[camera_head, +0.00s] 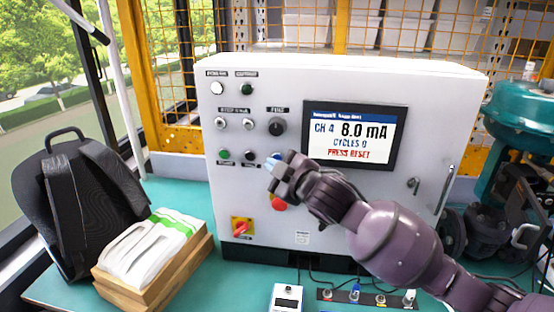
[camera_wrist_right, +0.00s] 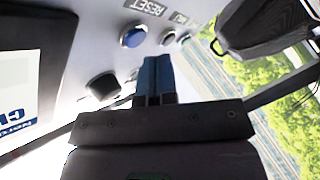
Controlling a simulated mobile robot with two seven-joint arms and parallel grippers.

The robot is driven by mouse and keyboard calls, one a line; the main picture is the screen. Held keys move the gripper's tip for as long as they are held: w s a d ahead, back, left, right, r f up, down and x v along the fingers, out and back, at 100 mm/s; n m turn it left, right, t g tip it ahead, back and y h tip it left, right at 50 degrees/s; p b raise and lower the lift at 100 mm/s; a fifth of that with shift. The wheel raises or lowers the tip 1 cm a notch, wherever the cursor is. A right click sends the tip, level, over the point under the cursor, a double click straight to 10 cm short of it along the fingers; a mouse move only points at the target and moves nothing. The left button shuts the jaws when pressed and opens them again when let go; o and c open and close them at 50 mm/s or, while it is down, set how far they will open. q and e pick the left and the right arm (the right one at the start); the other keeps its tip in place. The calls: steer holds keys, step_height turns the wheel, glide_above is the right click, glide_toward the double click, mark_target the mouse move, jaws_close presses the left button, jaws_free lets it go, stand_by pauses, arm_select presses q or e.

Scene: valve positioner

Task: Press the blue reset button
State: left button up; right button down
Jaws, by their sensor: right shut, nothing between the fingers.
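The white control cabinet (camera_head: 340,90) stands upright on the bench. In the right wrist view its blue reset button (camera_wrist_right: 133,36) sits beside the RESET label. My right gripper (camera_head: 271,165) is in front of the lower button row, and the button is largely hidden behind it in the head view. The right gripper's blue fingers also show in the right wrist view (camera_wrist_right: 157,72); they are shut and empty. Their tips appear apart from the button in that view. The cabinet screen (camera_head: 351,138) reads 8.0 mA, CYCLES 0 and PRESS RESET. My left gripper is out of view.
A green button (camera_head: 224,155) and a black button (camera_head: 249,156) are left of the gripper, with a black knob (camera_head: 278,127) above. A red emergency button (camera_head: 279,203) is just below. A red rotary switch (camera_head: 240,227) is lower left. A backpack (camera_head: 70,200) stands left.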

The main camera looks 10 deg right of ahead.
steer(key=shift+w, duration=0.15)
stand_by(0.3)
steer(key=shift+w+d+p, duration=0.15)
steer(key=shift+w+p, duration=0.1)
steer(key=shift+p, duration=0.05)
steer(key=shift+w+d, duration=0.15)
steer(key=shift+w, duration=0.2)
stand_by(0.7)
steer(key=shift+s, duration=0.1)
stand_by(0.3)
steer(key=shift+s+a+p, duration=0.3)
steer(key=shift+s+p, duration=0.3)
steer(key=shift+s, duration=0.05)
